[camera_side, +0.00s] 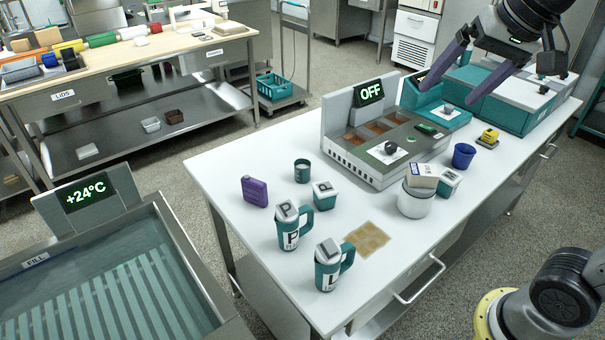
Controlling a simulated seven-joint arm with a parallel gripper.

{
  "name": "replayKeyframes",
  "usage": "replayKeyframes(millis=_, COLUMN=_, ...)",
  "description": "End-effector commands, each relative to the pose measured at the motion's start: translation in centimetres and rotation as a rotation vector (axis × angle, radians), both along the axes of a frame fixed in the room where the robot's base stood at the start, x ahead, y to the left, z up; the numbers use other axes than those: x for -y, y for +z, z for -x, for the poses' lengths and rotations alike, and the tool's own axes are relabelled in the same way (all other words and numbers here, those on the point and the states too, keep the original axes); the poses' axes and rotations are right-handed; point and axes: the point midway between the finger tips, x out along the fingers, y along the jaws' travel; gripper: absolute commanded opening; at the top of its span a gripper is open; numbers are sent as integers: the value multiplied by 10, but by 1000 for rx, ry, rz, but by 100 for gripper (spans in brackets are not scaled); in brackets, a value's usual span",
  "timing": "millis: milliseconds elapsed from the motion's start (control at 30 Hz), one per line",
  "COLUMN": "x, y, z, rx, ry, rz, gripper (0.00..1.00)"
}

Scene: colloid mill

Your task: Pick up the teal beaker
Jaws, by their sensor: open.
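A small teal beaker (302,171) stands upright on the white table (240,160), left of the grey machine marked OFF. Its dark open top faces up, and nothing covers it in this view. My gripper (447,96) is at the upper right with its two purple fingers spread apart. It is empty and points down over the teal machine area, well to the right of the beaker and apart from it.
A purple container (255,191), a teal box (325,194) and lettered teal mugs (294,226) (328,265) stand near the beaker. The grey machine (385,145), a blue cup (463,155) and a white pot (414,203) stand rightward. The table's left corner is clear.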

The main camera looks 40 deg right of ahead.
Motion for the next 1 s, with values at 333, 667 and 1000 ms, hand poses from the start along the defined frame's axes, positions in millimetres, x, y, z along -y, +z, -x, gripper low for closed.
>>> replayKeyframes(millis=333, x=0, y=22, z=-139, rx=-73, ry=-270, rz=-103, gripper=94)
replayKeyframes(millis=667, x=-4, y=-33, z=-260, rx=-160, ry=-451, rz=-139, gripper=94)
replayKeyframes(millis=1000, x=-13, y=-162, z=-347, rx=-282, ry=-515, rz=-109, gripper=94)
